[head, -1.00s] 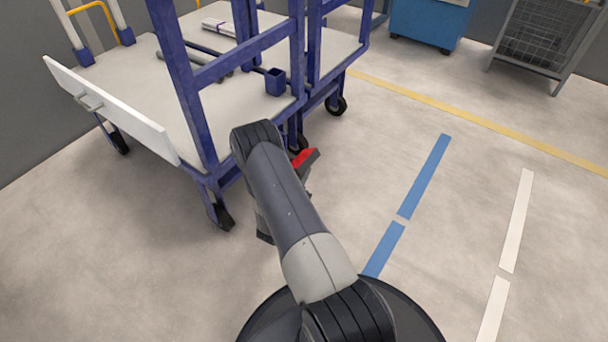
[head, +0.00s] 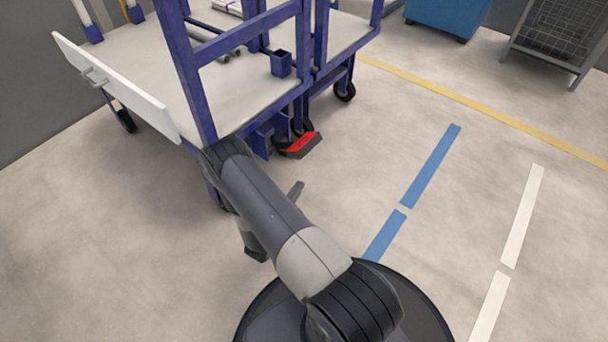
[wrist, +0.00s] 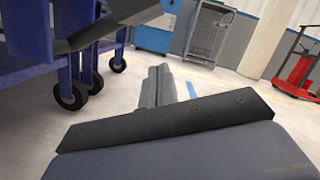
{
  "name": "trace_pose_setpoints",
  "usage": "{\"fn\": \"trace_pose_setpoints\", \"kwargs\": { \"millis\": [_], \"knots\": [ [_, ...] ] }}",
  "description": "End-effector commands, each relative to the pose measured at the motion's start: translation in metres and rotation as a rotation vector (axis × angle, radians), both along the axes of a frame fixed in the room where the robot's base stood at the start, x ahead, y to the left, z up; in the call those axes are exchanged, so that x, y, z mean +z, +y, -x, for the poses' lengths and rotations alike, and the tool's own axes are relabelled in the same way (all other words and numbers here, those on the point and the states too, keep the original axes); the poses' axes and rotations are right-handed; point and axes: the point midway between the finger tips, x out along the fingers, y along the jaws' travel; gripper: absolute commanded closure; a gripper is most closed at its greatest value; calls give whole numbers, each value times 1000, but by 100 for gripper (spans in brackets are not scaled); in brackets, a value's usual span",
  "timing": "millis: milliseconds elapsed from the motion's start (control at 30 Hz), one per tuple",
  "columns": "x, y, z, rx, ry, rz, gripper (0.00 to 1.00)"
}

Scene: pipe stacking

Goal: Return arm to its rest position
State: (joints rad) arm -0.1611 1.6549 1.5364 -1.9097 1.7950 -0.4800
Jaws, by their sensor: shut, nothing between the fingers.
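My gripper (wrist: 157,82) shows in the wrist view with its two grey fingers side by side, shut and empty, pointing away over bare floor. In the head view my arm is folded, with its elbow beside the near corner of the blue-framed cart (head: 190,85). Only small grey parts show past the arm there, and most of the gripper is hidden behind the links. I cannot tell whether the elbow touches the cart or only overlaps it in the picture.
The cart carries a few pipes (head: 228,55) on its pale deck; a red pedal (head: 303,143) sits low by its wheels. A blue cabinet (head: 447,15) and a wire-mesh cage (head: 565,35) stand behind. A red trolley (wrist: 300,72) shows at right. Floor at right is clear, with painted lines.

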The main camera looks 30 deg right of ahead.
Motion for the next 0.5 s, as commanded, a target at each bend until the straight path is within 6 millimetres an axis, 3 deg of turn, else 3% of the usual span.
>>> {"fn": "trace_pose_setpoints", "kwargs": {
  "millis": [200, 500],
  "knots": [
    [-3, 11, 7, 0, 0, 0, 100],
    [-4, 12, 8, -1, 0, 0, 100]
  ]
}}
